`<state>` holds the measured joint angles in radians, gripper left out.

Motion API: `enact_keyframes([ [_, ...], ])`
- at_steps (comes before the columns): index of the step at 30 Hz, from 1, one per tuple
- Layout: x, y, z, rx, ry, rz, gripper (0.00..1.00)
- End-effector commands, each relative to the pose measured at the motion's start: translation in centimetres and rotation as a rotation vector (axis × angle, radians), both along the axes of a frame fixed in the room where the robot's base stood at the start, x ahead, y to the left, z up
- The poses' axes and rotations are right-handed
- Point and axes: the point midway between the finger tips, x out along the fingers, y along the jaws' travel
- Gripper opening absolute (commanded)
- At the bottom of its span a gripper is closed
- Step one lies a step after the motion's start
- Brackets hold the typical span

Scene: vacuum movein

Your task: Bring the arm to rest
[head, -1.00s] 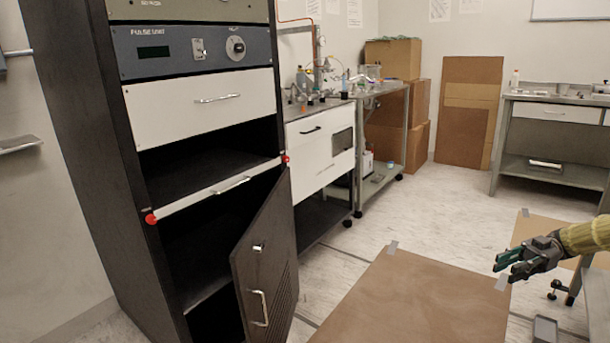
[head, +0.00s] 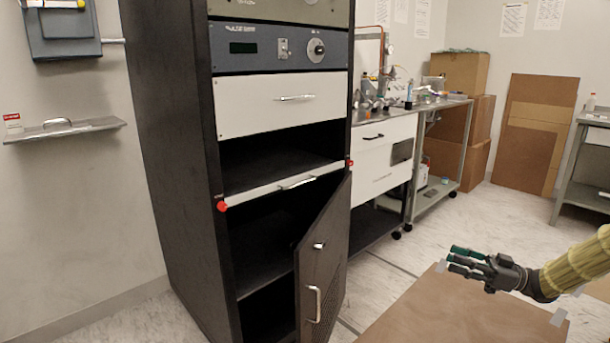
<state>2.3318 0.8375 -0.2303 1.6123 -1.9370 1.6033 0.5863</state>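My gripper (head: 463,262) is at the lower right of the head view, on my arm in its yellow ribbed sleeve. It points left, toward the rack cabinet. The dark fingers with green pads show a gap between them, and nothing is held. It is in free air above the brown floor sheet (head: 430,312), apart from everything else. The black rack cabinet (head: 165,150) stands left of it. The cabinet's lower door (head: 325,262) hangs open toward the gripper's side.
A white bar with red end knobs (head: 285,185) crosses the cabinet front. A wall shelf (head: 65,130) is at the left. A bench with white drawers (head: 385,150), cardboard boxes (head: 460,72) and a metal table (head: 580,170) stand behind. Floor between is clear.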

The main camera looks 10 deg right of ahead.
Motion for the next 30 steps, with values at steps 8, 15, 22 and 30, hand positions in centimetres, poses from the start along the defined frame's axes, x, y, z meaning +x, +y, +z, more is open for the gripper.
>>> enact_keyframes([
  [8, 3.4, 6.3, -4.1, 0.013, 0.117, -0.153, 0.3],
  [15, 4.7, 10.6, -9.3, -0.005, 0.251, -0.288, 0.3],
  [22, 4.2, 14.7, -15.2, -0.055, 0.404, -0.405, 0.3],
  [30, -0.1, 19.9, -24.4, -0.178, 0.652, -0.546, 0.3],
])
